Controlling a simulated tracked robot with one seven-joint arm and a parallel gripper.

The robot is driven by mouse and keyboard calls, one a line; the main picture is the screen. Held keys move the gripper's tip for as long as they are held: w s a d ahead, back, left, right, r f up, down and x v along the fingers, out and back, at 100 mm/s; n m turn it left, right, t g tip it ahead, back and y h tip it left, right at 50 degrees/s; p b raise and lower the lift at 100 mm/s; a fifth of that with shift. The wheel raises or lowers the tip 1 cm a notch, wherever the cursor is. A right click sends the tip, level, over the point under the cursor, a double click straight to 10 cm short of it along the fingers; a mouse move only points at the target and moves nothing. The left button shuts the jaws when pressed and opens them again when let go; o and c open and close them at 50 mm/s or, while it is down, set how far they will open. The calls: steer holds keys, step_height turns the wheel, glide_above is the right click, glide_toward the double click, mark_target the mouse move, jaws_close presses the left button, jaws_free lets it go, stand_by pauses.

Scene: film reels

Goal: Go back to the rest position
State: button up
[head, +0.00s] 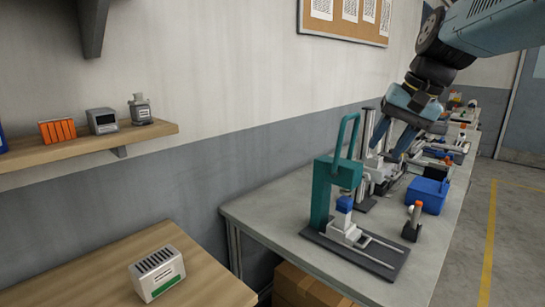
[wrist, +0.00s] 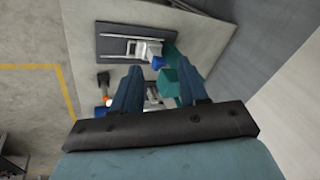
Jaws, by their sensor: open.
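My gripper (head: 384,143) hangs from my arm at the upper right of the head view, above the grey workbench (head: 262,212). Its two blue fingers are apart, with nothing held between them. The wrist view shows the open gripper (wrist: 158,78) pointing down toward the bench. A teal press (head: 322,190) with a blue-topped piece stands on a dark base plate on the bench. The press also shows in the wrist view (wrist: 172,82), beyond the fingers and partly hidden by them.
A blue bin (head: 427,195) and an orange-tipped tool (head: 414,218) stand right of the press. More equipment lines the bench behind. A wooden table (head: 95,283) with a white slotted box (head: 157,273) is at lower left. A wall shelf (head: 85,147) holds small items. Open floor lies right.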

steer(key=s+f+n+t+h, duration=0.2)
steer(key=s+f+n+h, duration=0.1)
steer(key=s+f, duration=0.6)
steer(key=shift+s+n, duration=0.3)
steer(key=shift+s, duration=0.85)
steer(key=shift+f, duration=0.1)
stand_by(0.6)
